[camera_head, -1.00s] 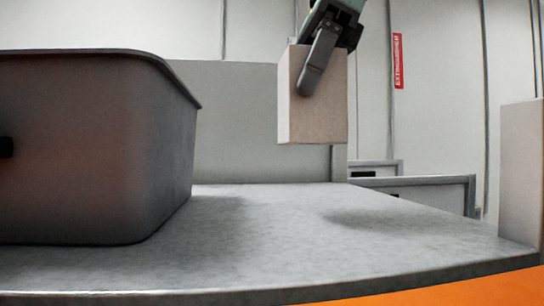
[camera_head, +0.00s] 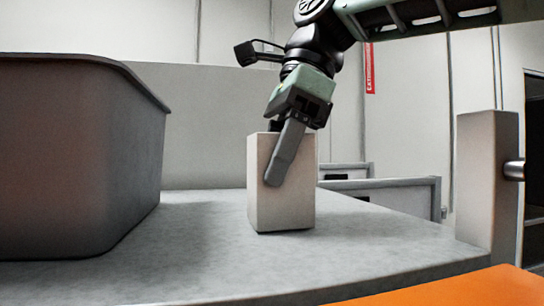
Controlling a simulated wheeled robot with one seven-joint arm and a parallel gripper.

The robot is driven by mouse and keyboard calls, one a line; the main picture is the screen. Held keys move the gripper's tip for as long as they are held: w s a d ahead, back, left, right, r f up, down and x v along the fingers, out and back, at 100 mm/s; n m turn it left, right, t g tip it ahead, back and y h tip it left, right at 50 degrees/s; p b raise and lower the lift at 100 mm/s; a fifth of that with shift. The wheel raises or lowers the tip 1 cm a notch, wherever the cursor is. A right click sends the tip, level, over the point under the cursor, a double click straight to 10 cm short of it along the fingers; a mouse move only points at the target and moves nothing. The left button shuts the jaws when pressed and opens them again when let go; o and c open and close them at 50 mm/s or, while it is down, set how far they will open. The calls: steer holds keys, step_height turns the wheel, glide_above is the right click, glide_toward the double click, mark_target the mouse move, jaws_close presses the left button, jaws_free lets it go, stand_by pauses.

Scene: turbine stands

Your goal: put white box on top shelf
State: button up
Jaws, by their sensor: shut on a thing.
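The white box (camera_head: 300,200) stands upright at the middle of a grey shelf surface (camera_head: 190,265). Its base seems to touch the surface or sit just at it. My gripper (camera_head: 283,165) comes down from above right and is shut on the box, with one finger lying slanted across the box's near face. The other finger is hidden behind the box.
A large grey bin (camera_head: 75,155) fills the left side of the surface. A pale upright post (camera_head: 487,185) stands at the right end. An orange edge (camera_head: 450,290) runs along the front right. The surface between box and post is clear.

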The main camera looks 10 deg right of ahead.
steer(key=shift+f, duration=0.2)
steer(key=o, duration=1.2)
steer(key=shift+c, duration=0.2)
steer(key=b+v, duration=0.1)
steer(key=v, duration=1)
steer(key=shift+r, duration=0.2)
steer(key=shift+d+r, duration=0.2)
steer(key=shift+r, duration=0.3)
